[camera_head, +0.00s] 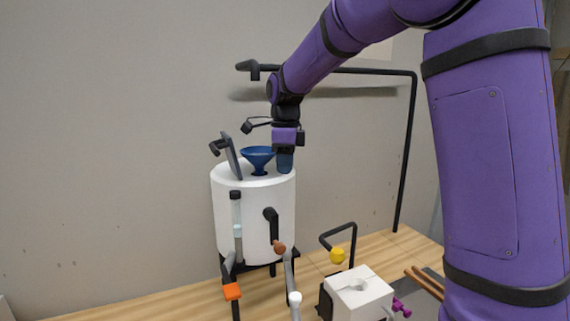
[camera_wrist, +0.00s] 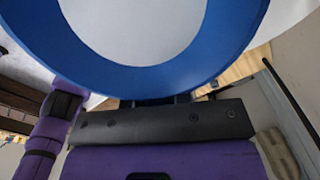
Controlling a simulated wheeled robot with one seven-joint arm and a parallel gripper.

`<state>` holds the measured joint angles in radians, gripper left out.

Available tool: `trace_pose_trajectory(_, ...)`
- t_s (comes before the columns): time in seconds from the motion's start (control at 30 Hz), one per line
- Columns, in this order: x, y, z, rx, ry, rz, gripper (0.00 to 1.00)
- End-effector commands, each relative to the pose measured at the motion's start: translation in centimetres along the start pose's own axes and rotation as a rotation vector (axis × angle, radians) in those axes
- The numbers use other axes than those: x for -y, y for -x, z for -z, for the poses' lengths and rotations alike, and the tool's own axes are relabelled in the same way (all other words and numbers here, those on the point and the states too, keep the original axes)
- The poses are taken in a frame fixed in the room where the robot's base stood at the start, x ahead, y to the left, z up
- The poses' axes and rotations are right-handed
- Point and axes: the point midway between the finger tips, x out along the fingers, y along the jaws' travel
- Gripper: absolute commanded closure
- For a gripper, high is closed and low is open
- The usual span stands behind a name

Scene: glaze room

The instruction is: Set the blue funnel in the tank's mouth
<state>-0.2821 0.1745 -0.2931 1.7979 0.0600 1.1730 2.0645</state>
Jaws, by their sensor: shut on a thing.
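The blue funnel (camera_head: 258,155) is upright over the top of the white tank (camera_head: 228,205), its narrow end down. It also fills the top of the wrist view as a wide blue ring (camera_wrist: 90,72). My gripper (camera_head: 283,155) is at the funnel's right side, shut on it near the rim. The fingertips are mostly hidden behind the rim in the wrist view. The tank's grey lid (camera_head: 233,157) stands open, tilted, just left of the funnel.
A black pipe frame (camera_head: 410,150) rises behind and right of the tank. A sight tube (camera_head: 237,215) and a black-handled tap (camera_head: 271,225) are on the tank's front. A white block (camera_head: 358,298) and a yellow knob (camera_head: 337,255) stand right on the wooden bench (camera_head: 130,303).

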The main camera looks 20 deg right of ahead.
Motion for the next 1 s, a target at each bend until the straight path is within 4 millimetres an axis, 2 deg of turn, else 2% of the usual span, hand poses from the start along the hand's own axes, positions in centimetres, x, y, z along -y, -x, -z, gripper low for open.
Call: trace_pose_trajectory(1.0,-0.1,-2.4,0.0,-0.007,0.0,-0.009,1.0)
